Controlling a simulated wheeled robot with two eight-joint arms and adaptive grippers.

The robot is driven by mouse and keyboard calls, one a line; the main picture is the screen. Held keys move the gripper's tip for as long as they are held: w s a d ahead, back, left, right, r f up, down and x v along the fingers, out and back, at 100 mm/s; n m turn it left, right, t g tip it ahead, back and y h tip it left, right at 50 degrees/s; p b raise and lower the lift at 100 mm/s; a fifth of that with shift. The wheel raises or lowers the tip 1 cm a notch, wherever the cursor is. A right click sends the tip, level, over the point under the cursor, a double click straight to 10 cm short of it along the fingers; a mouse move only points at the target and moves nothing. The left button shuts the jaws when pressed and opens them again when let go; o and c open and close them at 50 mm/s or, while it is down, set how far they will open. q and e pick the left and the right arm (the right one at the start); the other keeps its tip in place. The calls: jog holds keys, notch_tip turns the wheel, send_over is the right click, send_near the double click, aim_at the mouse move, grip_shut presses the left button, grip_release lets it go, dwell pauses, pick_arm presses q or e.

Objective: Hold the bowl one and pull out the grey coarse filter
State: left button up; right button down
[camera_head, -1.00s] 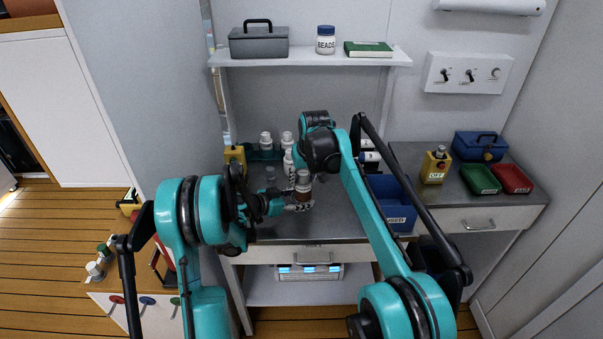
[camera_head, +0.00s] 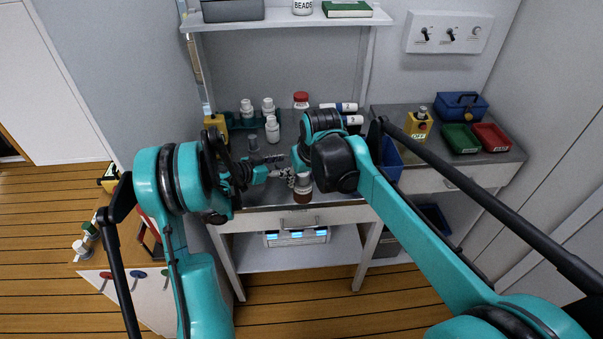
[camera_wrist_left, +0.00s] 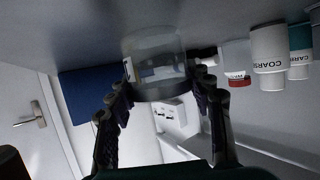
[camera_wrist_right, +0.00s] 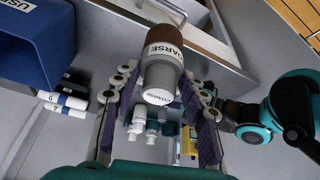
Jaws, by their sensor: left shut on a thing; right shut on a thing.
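The grey coarse filter (camera_wrist_right: 161,74), labelled COARSE with a brown lower part, is between my right gripper's fingers (camera_wrist_right: 168,98) in the right wrist view. In the head view, the filter (camera_head: 303,188) hangs near the bench's front edge, below my right gripper. A clear cylindrical bowl (camera_wrist_left: 154,62) is between my left gripper's fingertips (camera_wrist_left: 162,84) in the left wrist view. I see no filter inside it, and its number cannot be read. In the head view my left gripper (camera_head: 282,172) is just left of the filter; the bowl is hard to make out there.
A blue USED bin (camera_wrist_right: 35,45) is near my right arm. Green (camera_head: 460,138) and red (camera_head: 491,137) trays sit on the right bench.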

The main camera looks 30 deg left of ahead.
pick_arm(q)
jog(key=o, duration=1.3)
